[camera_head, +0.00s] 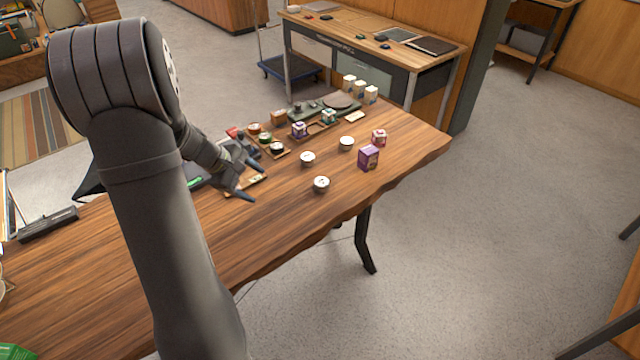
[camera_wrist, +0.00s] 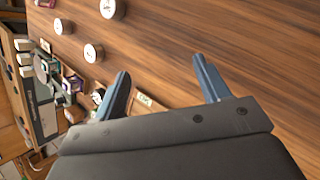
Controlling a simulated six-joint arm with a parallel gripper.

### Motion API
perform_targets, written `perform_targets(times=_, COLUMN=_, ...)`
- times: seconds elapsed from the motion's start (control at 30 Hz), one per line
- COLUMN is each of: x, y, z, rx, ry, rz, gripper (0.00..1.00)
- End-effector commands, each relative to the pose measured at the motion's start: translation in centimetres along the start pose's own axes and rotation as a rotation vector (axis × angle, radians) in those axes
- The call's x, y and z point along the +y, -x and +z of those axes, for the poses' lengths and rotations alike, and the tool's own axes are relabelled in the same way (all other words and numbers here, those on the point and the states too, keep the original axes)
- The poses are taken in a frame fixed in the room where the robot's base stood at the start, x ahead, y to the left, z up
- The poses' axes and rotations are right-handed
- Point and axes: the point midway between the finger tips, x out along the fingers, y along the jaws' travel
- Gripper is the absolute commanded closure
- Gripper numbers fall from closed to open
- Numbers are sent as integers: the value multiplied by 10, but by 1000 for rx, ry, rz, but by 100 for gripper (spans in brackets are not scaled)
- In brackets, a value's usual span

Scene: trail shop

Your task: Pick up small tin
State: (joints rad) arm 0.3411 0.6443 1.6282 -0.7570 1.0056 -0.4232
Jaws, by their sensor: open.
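Three small round tins with pale lids stand apart on the bare wood of the table in the head view: a near tin (camera_head: 321,184), a middle tin (camera_head: 308,158) and a far tin (camera_head: 346,143). In the wrist view they show at the upper left, with one tin (camera_wrist: 112,8) cut by the top edge, one (camera_wrist: 93,52) nearer the fingers and one (camera_wrist: 63,27) at the left. My gripper (camera_head: 250,180) is open and empty, left of the tins. Its two blue fingers (camera_wrist: 165,82) have only bare wood between their tips.
A purple box (camera_head: 368,157) and a small red-and-white box (camera_head: 379,137) stand right of the tins. A tray of small jars (camera_head: 276,148) and other goods crowd the table's far side. The wooden table (camera_head: 290,225) is clear in front, up to its wavy edge.

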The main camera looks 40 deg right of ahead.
Motion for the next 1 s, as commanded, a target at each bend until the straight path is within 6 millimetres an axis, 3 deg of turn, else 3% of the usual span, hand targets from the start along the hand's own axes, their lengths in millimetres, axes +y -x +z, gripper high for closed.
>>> perform_targets(times=0.2, x=30, y=-27, z=38, rx=-172, ry=542, rz=143, gripper=31)
perform_targets(times=0.33, x=40, y=-32, z=48, rx=-236, ry=723, rz=178, gripper=31)
perform_targets(times=0.57, x=49, y=-53, z=54, rx=-263, ry=795, rz=187, gripper=31)
perform_targets(times=1.0, x=73, y=-138, z=68, rx=-261, ry=790, rz=187, gripper=31)
